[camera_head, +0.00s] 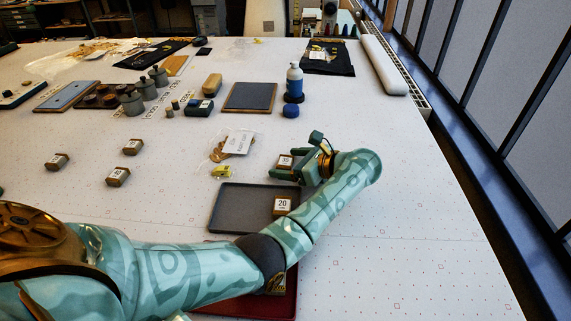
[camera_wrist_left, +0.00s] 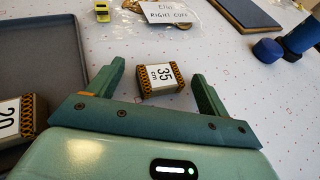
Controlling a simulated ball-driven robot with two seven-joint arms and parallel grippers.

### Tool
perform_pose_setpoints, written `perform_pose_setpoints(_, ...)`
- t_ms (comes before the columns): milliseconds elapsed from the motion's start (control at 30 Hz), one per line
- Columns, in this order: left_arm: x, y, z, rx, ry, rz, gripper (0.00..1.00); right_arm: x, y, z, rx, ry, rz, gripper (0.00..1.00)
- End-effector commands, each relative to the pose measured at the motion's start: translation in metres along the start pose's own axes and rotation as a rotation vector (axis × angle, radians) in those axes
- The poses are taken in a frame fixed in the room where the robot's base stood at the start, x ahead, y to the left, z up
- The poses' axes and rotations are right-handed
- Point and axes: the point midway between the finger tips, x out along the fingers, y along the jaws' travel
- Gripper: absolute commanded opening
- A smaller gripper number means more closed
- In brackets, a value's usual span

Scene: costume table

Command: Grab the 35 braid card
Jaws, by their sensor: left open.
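The 35 braid card (camera_wrist_left: 161,78) lies on the white table, its white label reading "35 cm" and its sides patterned dark and gold. In the left wrist view it sits between the two spread green fingers of my left gripper (camera_wrist_left: 160,82), with gaps on both sides. In the head view the card (camera_head: 285,162) shows beside the open left gripper (camera_head: 302,168). The 20 braid card (camera_head: 282,205) lies in the dark grey tray (camera_head: 232,210), and part of it shows in the left wrist view (camera_wrist_left: 12,120). My right gripper does not show.
A clear bag labelled "right cuff" (camera_head: 236,143) and a small yellow item (camera_head: 222,171) lie left of the gripper. Several braid cards (camera_head: 118,177) stand farther left. The red tray (camera_head: 292,300) is partly under my arm. The table's right side is clear.

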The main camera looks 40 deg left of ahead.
Motion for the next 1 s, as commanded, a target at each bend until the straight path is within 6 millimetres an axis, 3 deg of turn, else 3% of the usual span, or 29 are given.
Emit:
perform_pose_setpoints(33, 0.0, 0.0, 0.0, 0.0, 0.0, 0.0, 0.79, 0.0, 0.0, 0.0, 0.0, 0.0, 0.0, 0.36)
perform_pose_setpoints(200, 0.0, 0.0, 0.0, 0.0, 0.0, 0.0, 0.33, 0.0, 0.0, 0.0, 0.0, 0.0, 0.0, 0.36)
perform_pose_setpoints(633, -0.001, 0.0, 0.004, -0.001, 0.0, -0.001, 0.33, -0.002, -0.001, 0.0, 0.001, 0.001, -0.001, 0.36)
perform_pose_setpoints(1000, -0.005, -0.002, 0.035, -0.003, 0.001, -0.002, 0.33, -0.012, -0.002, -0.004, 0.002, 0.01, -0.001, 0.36)
